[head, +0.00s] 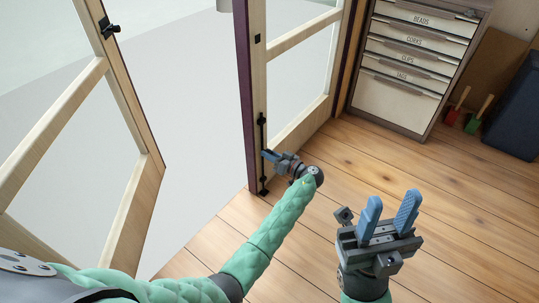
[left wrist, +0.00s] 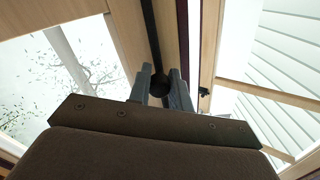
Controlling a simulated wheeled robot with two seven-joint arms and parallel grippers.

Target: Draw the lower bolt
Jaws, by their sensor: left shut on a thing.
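The lower bolt (head: 262,132) is a thin black vertical rod with black brackets, low on the edge of the pale wooden door leaf (head: 257,85) in the middle of the head view. My left gripper (head: 270,156) reaches it from the right, with its blue fingers at the rod. In the left wrist view the fingers stand either side of the bolt's round black knob (left wrist: 160,82), and the rod runs up beyond it. The gripper is shut on this knob, which the fingers partly hide. My right gripper (head: 393,205) is open and empty above the floor.
Another glazed door leaf (head: 135,215) stands open at the left, with a black latch (head: 110,28) on it. A drawer cabinet (head: 397,103) stands at the back right, near small red and green hand tools and a dark bin (head: 512,122). The plank floor (head: 460,220) is clear.

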